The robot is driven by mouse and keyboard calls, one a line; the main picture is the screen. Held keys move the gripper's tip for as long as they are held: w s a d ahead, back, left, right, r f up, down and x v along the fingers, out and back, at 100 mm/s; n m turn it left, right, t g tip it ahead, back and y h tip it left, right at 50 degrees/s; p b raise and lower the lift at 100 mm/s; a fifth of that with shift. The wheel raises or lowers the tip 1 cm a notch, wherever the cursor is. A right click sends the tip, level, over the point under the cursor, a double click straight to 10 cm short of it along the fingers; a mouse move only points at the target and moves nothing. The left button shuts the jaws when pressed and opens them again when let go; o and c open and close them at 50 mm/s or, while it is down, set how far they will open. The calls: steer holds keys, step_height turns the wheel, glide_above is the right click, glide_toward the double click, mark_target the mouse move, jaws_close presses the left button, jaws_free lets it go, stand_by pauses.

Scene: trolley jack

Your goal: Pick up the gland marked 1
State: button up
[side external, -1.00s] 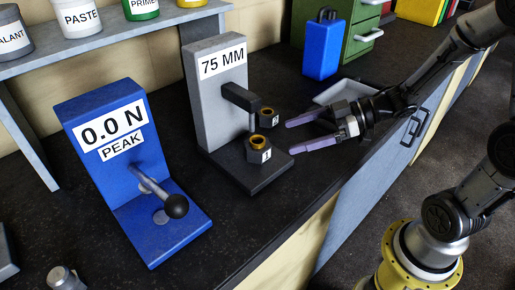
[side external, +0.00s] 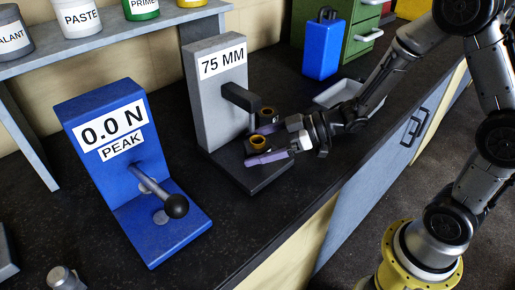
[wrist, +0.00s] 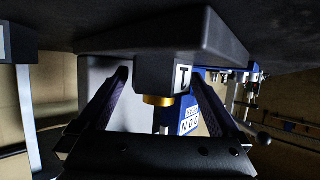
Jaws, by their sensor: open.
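The gland marked 1 is a dark block with a gold ring on top (side external: 258,142). It stands on the base of the grey 75 MM stand (side external: 216,85). My gripper (side external: 257,146) is open, with one purple finger on each side of this gland. In the side view the near finger hides the gland's label and lower front. The wrist view is upside down and shows the gland (wrist: 160,74) between the fingertips, its label readable as an inverted 1. A narrow gap seems to show on each side.
The stand's dark arm (side external: 241,97) juts out above and behind the glands. A blue peak-force gauge with a ball-ended lever (side external: 176,205) stands to the left. A grey tray (side external: 338,93) and blue can (side external: 321,48) are behind.

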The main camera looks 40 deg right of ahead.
jaws_close()
steer(key=shift+r, duration=0.1)
stand_by(0.4)
steer(key=shift+r, duration=0.15)
steer(key=shift+r, duration=0.6)
steer(key=s+d, duration=1.2)
steer(key=d, duration=0.1)
steer(key=shift+s, duration=0.2)
